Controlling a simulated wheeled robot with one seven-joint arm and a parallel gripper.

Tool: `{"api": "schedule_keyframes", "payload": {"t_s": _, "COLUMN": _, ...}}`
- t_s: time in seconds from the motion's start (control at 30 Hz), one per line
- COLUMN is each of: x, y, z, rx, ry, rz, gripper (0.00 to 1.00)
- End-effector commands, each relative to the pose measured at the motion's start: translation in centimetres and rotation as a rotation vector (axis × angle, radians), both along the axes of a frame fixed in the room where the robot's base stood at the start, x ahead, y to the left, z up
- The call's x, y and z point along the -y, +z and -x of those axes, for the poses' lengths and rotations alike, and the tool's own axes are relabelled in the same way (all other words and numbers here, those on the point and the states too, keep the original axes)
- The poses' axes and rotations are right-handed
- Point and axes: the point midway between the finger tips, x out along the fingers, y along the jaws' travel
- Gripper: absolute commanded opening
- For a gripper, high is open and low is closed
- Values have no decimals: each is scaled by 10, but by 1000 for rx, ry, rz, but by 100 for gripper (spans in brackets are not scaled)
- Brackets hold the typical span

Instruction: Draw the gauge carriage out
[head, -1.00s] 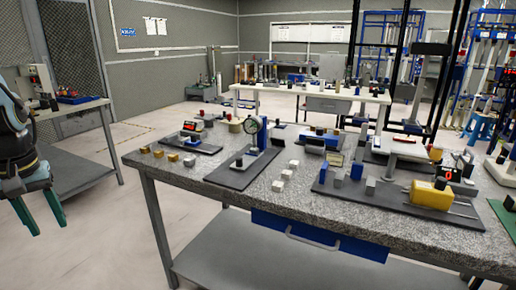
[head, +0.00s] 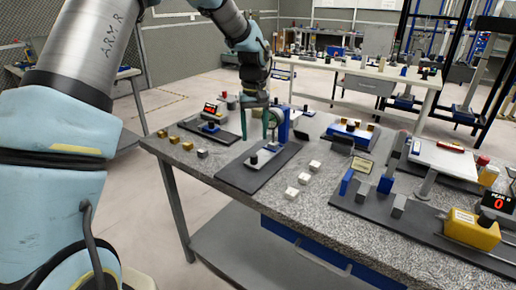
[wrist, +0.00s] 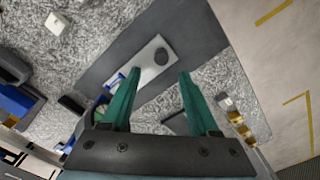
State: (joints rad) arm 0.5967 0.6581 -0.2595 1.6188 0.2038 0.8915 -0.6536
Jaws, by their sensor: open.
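The gauge carriage (head: 264,153) is a pale block with a black knob (head: 254,160), lying on a dark base plate (head: 240,178) near the table's left side. A blue post (head: 284,124) and a round dial gauge (head: 277,117) stand at its far end, partly behind my fingers. My gripper (head: 255,138) points down above the carriage, its green fingers apart and empty. In the wrist view, the carriage (wrist: 147,72) and its round black knob (wrist: 161,56) show between and just beyond the fingertips (wrist: 159,73). I cannot tell the exact height gap.
Small white blocks (head: 303,179) lie right of the plate. Brass and grey blocks (head: 175,139) and a unit with a red display (head: 211,109) stand to the left. A yellow box (head: 472,229) and a blue block (head: 346,182) stand farther right on the speckled table.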

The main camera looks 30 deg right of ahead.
Motion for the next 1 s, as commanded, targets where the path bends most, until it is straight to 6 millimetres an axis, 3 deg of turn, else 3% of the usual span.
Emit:
{"api": "schedule_keyframes", "payload": {"t_s": 0.2, "x": -1, "y": -40, "z": 1, "rx": -4, "ry": 0, "rz": -3, "gripper": 61}}
{"api": "schedule_keyframes", "payload": {"t_s": 0.4, "x": -1, "y": -64, "z": 1, "rx": -3, "ry": 0, "rz": -2, "gripper": 61}}
{"api": "schedule_keyframes", "payload": {"t_s": 0.8, "x": -1, "y": -72, "z": 0, "rx": 0, "ry": 0, "rz": 0, "gripper": 61}}
{"api": "schedule_keyframes", "payload": {"t_s": 1.0, "x": -1, "y": -72, "z": 0, "rx": 0, "ry": 0, "rz": 0, "gripper": 39}}
